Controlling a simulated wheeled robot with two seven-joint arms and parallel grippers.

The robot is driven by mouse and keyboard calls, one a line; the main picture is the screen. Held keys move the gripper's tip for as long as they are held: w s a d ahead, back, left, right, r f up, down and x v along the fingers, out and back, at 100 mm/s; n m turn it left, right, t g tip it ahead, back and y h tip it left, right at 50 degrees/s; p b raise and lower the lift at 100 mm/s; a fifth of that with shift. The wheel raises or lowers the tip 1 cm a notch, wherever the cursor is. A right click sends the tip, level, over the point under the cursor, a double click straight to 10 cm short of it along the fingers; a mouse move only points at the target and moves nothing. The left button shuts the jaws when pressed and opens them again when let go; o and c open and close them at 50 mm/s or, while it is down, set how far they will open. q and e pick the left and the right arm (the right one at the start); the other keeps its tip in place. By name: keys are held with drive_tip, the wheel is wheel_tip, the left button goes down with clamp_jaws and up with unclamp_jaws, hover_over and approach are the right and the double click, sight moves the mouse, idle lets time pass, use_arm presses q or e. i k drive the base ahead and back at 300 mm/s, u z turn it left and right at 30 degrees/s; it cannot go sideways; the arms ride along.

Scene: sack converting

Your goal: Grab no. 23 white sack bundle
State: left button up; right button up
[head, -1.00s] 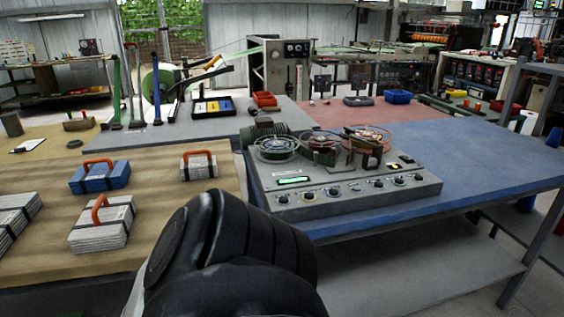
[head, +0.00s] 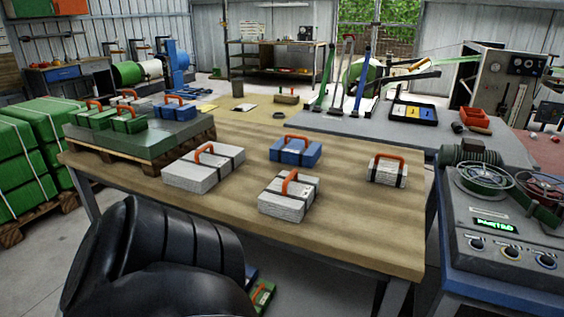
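Three white sack bundles with dark straps and orange handles sit on the wooden table (head: 340,235): a large one (head: 190,172) at left, one (head: 287,205) at the front middle, and a small one (head: 386,172) at right. Another white bundle (head: 133,103) sits on the pallet stack at the table's left end. No number 23 is legible on any of them. A blue bundle (head: 296,153) sits behind the front middle one. Neither of my grippers is in view; a black, rounded part, probably of my arm, fills the lower left.
Green and blue bundles also sit on the loaded pallet (head: 150,143). Green stacks (head: 22,160) stand on the floor at left. A control console (head: 505,225) with reels is at right. Bare tabletop lies between the bundles and along the front edge.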

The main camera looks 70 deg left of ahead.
sight(382, 172)
drive_tip(key=u, duration=2.3)
